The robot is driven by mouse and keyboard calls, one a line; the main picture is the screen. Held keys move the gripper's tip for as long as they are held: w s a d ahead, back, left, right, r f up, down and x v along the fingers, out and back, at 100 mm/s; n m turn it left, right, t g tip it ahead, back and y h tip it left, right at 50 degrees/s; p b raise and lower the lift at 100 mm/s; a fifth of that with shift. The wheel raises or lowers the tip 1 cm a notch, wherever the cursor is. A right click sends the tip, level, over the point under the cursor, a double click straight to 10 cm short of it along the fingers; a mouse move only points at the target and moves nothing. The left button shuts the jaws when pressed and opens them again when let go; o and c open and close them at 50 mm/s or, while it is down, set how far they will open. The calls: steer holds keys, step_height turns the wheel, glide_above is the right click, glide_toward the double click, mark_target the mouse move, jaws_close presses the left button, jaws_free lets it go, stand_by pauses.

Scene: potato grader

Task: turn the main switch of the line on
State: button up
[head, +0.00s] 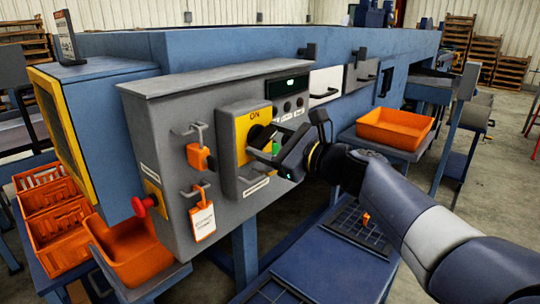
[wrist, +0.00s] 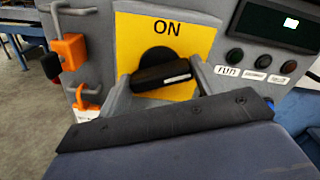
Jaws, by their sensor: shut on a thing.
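The main switch (head: 256,133) is a black rotary knob on a yellow plate (head: 241,150) marked ON, on the front of the grey control box. In the wrist view the switch handle (wrist: 160,76) lies nearly level, with a white mark toward its right end. The word ON stands above it on the yellow plate (wrist: 195,38). My gripper (head: 265,153) reaches in from the right and is shut on the handle. In the wrist view its fingers (wrist: 160,84) are at the handle's two ends. The lower plate is partly hidden by my gripper.
An orange padlock (head: 198,157) and a tag (head: 202,220) hang on hooks left of the switch. A red knob (head: 144,205) is at the box's lower left. Buttons and a display (head: 287,87) are at upper right. An orange crate (head: 395,128) stands on the right.

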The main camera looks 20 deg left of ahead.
steer(key=n+b, duration=0.4)
steer(key=shift+f, duration=0.35)
steer(key=n+b, duration=0.3)
steer(key=shift+b, duration=0.35)
steer(key=n+b, duration=0.4)
steer(key=n, duration=0.1)
steer(key=shift+r+n, duration=0.15)
steer(key=shift+n, duration=0.25)
steer(key=o, duration=1)
steer(key=shift+r, duration=0.1)
steer(key=shift+b, duration=0.3)
